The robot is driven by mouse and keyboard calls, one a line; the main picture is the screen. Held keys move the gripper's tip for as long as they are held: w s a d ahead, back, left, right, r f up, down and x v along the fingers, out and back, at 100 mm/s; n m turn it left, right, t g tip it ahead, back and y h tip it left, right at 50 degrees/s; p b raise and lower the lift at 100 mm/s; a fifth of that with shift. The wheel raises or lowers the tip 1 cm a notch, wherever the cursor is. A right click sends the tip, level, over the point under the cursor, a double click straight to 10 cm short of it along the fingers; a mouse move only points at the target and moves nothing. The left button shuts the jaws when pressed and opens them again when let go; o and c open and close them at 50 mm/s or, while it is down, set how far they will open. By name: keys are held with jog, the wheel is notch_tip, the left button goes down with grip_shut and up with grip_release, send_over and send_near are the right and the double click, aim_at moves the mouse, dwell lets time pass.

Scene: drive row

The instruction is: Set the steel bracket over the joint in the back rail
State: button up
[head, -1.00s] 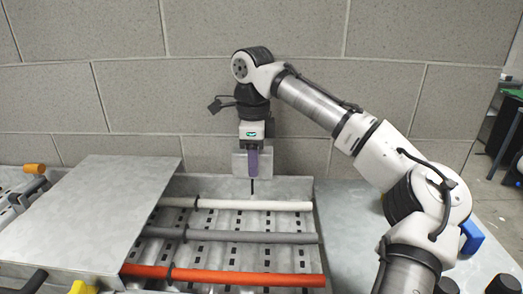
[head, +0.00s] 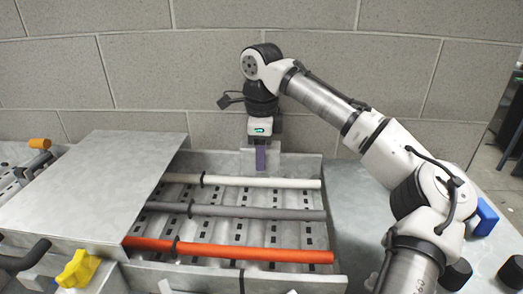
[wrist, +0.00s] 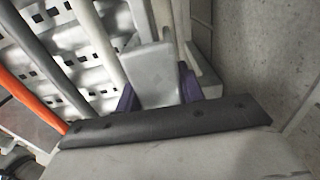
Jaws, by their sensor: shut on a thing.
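The steel bracket (head: 247,158) is a small pale grey plate. It is held in my gripper (head: 261,160), whose purple fingers are shut on it. In the wrist view the bracket (wrist: 155,75) stands out between the two purple fingers (wrist: 157,95). In the head view the bracket overlaps the back rail (head: 300,164), the far metal wall of the tray, and its lower part hangs in front of that wall's inner face. I cannot tell whether it rests on the rail's top edge. The joint in the back rail is hidden behind the gripper and bracket.
White (head: 270,182), grey (head: 270,213) and orange (head: 270,254) rods cross the slotted tray. A flat metal cover (head: 95,180) lies over the left side. The front wall has a dark seam (head: 241,283). A block wall stands close behind.

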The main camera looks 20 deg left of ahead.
jog(key=shift+f, duration=0.3)
dwell(0.4)
jog(key=o, duration=1.1)
notch_tip(320, 180, up, 14)
jog(key=shift+f+b, duration=0.1)
jog(key=shift+b, duration=0.25)
jog(key=shift+s, duration=0.1)
